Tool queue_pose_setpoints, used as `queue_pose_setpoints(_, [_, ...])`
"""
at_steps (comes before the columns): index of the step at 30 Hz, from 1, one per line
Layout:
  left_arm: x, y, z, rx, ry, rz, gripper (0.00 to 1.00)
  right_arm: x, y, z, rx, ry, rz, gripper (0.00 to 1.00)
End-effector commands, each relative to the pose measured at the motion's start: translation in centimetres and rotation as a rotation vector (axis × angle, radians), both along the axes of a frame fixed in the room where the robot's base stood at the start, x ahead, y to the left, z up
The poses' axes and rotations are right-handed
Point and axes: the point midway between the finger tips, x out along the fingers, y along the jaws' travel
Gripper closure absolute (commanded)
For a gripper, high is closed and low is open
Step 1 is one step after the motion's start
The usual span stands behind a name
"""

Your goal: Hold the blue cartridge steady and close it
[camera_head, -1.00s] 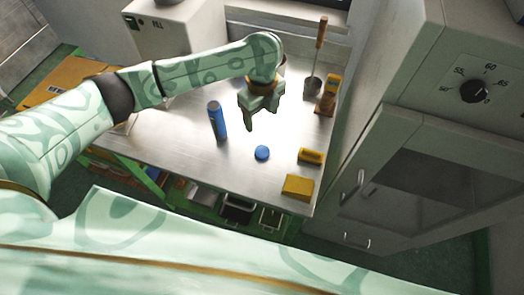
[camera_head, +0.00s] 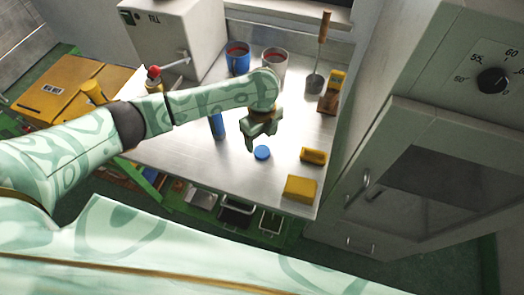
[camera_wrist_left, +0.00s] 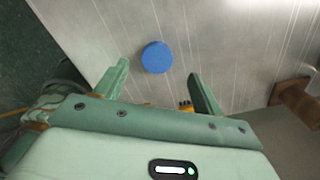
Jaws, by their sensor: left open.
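The blue cartridge (camera_head: 218,128) stands upright on the metal table, its upper part hidden behind my left forearm in the head view. A round blue cap (camera_head: 262,152) lies flat on the table to the right of the cartridge. My left gripper (camera_head: 256,143) is open and empty above the table, just behind and above the cap. In the left wrist view the cap (camera_wrist_left: 157,57) shows beyond the space between the open fingers (camera_wrist_left: 160,78), not held. My right gripper is not in view.
Two yellow blocks (camera_head: 300,187) (camera_head: 313,155) lie at the table's right front. A blue mug (camera_head: 238,58), a grey pot (camera_head: 274,63) and a scoop with wooden handle (camera_head: 315,80) stand at the back. A tall grey cabinet (camera_head: 400,180) borders the right side.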

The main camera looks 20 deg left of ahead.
Motion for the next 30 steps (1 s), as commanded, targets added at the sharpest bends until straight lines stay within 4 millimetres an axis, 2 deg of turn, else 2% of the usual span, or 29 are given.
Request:
queue_pose_setpoints(5, [-0.1, 0.1, -1.0, 0.000, 0.001, 0.000, 0.31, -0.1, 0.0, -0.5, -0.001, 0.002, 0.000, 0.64])
queue_pose_setpoints(12, [-0.4, 0.2, -4.7, 0.001, 0.002, -0.001, 0.31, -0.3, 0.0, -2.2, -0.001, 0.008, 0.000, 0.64])
queue_pose_setpoints(14, [-0.4, 0.2, -5.2, 0.000, 0.002, -0.001, 0.31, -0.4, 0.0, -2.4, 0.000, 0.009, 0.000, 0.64])
queue_pose_setpoints(24, [-0.3, 0.2, -5.2, 0.001, -0.001, -0.001, 0.31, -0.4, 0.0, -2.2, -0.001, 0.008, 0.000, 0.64])
queue_pose_setpoints(25, [-0.3, 0.2, -5.2, 0.001, -0.001, -0.001, 0.34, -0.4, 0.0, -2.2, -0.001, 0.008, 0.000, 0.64])
queue_pose_setpoints(30, [-0.3, 0.2, -5.2, 0.001, -0.001, -0.001, 0.78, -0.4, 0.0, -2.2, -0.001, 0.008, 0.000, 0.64])
